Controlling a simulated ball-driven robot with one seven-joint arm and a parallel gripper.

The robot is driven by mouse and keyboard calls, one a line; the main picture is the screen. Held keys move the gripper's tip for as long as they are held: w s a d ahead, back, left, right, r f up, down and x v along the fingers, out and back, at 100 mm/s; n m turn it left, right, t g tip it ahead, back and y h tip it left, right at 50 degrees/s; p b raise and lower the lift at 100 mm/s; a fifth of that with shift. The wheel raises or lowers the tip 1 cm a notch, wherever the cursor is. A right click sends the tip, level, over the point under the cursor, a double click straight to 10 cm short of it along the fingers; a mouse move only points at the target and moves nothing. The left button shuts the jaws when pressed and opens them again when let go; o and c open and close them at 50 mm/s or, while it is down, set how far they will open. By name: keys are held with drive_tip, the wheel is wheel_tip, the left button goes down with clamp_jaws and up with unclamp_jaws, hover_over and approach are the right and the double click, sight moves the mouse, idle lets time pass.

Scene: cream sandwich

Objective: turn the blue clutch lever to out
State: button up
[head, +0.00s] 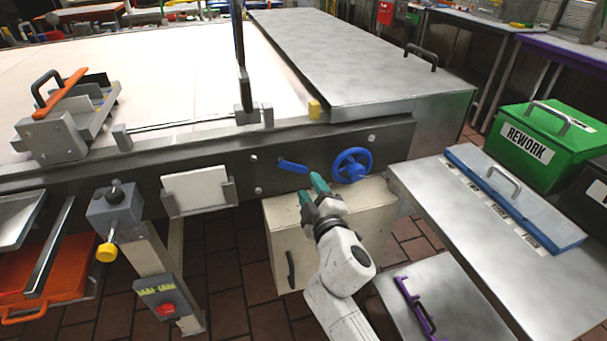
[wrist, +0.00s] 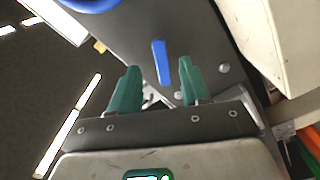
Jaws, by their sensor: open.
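The blue clutch lever (head: 293,166) is a short bar on the dark front rail of the machine, tilted slightly down to the right in the head view. In the wrist view the lever (wrist: 161,62) stands nearly upright, beyond my fingertips and between their lines. My gripper (head: 312,187) has green fingers and is just below and right of the lever. In the wrist view my gripper (wrist: 158,68) is open, with nothing between the fingers. The fingers look apart from the lever.
A blue handwheel (head: 351,165) sits on the rail close to the right of the lever. A cream box (head: 285,235) stands below the rail. A steel table (head: 470,250) with a green REWORK bin (head: 545,145) is at right. A blank plate (head: 197,188) hangs left.

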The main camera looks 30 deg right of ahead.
sight(302, 171)
drive_tip(key=shift+x, duration=3.2)
drive_tip(key=shift+c, duration=0.5)
clamp_jaws()
drive_tip(key=shift+f, duration=0.1)
